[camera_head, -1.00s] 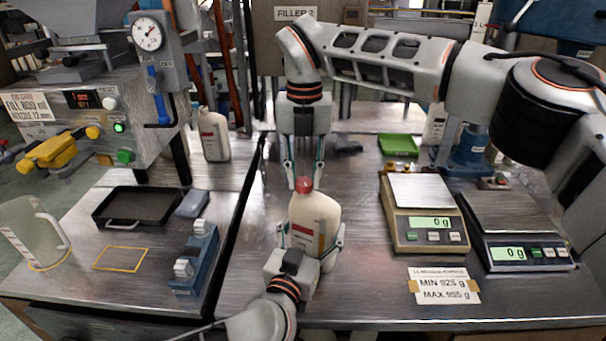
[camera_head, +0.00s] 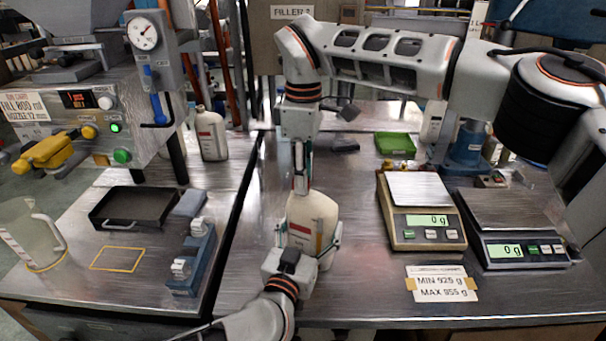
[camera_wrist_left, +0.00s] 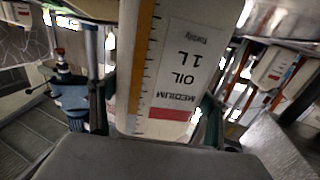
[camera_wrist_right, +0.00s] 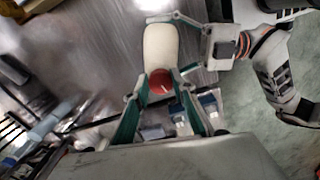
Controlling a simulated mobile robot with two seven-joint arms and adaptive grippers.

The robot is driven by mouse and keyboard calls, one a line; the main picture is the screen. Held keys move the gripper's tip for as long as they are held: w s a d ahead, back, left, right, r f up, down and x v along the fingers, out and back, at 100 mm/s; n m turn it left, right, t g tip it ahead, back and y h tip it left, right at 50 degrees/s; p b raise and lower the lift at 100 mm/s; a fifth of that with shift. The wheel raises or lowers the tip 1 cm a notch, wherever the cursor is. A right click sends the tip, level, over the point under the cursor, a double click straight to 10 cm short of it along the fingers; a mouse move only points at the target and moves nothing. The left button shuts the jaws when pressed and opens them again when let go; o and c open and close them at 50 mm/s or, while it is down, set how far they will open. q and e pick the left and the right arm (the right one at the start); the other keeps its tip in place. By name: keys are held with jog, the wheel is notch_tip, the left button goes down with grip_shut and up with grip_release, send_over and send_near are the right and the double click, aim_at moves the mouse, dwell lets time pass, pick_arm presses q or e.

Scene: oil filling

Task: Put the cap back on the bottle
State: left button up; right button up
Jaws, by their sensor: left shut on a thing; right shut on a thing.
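The cream oil bottle (camera_head: 313,215) stands upright on the steel table. My left gripper (camera_head: 308,248) is shut around its body from the front; the left wrist view shows its "OIL 1 L" label (camera_wrist_left: 180,75) between the fingers. The red cap (camera_wrist_right: 160,81) sits at the bottle's mouth in the right wrist view, between the fingers of my right gripper (camera_wrist_right: 162,92). In the head view my right gripper (camera_head: 301,190) points straight down over the bottle and hides the cap. Whether the cap is threaded on cannot be told.
Two scales (camera_head: 427,220) (camera_head: 515,248) stand to the right, with a MIN/MAX card (camera_head: 441,284) in front. A green tray (camera_head: 397,144) lies behind. The filling machine, a dark tray (camera_head: 134,225) and a jug (camera_head: 35,235) are at left.

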jog(key=m, duration=0.5)
jog(key=shift+s, duration=0.1)
jog(key=m, duration=0.5)
jog(key=shift+a, duration=0.1)
jog(key=o, duration=0.7)
jog(key=shift+c, duration=0.2)
jog(key=shift+r, duration=2.25)
jog(key=shift+c, duration=0.4)
